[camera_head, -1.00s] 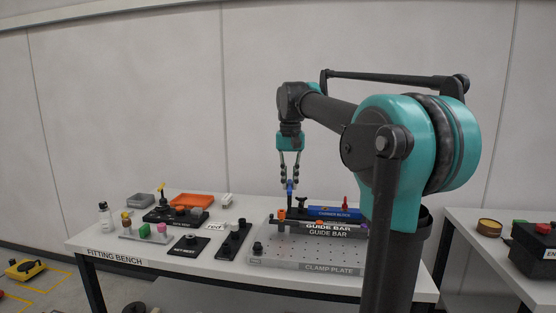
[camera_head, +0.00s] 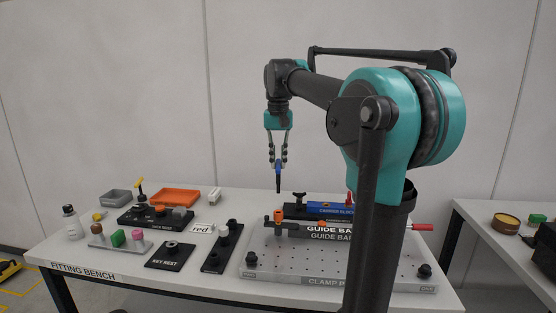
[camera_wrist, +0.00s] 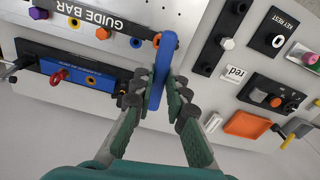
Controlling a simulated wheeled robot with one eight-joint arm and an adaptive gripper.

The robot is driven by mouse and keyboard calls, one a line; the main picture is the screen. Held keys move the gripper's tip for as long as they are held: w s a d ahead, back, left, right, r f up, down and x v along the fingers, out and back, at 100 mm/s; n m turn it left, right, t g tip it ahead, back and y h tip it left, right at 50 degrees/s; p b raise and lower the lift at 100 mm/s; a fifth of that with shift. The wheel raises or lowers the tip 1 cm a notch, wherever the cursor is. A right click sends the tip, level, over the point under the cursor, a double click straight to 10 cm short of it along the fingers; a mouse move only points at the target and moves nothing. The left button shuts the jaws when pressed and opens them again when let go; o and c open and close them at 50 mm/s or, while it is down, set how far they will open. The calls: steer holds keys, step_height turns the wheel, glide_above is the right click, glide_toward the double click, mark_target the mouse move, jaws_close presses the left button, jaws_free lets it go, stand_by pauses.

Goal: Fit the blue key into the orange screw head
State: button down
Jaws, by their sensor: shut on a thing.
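The blue key (camera_head: 278,178) is in my gripper (camera_head: 278,163), whose fingers are shut on it. It hangs upright with its dark lower end in the air above the left end of the guide bar. In the wrist view the key (camera_wrist: 164,60) extends from between the fingertips (camera_wrist: 160,92) and covers part of what lies behind it. Orange also shows in the head view (camera_head: 279,215).
The blue carrier block (camera_head: 325,208) with a red upright part stands behind the guide bar. The clamp plate (camera_head: 290,262) lies under the bar. A black key rest (camera_head: 170,255), a dark block with knobs (camera_head: 222,248) and an orange tray (camera_head: 175,198) are left.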

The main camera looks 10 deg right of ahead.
mark_target(278, 184)
steer(key=shift+f, duration=2.75)
steer(key=shift+f, duration=1.9)
steer(key=c, duration=1.4)
jaws_free()
steer(key=shift+c, duration=0.2)
steer(key=shift+r, duration=2.45)
steer(key=shift+r, duration=0.1)
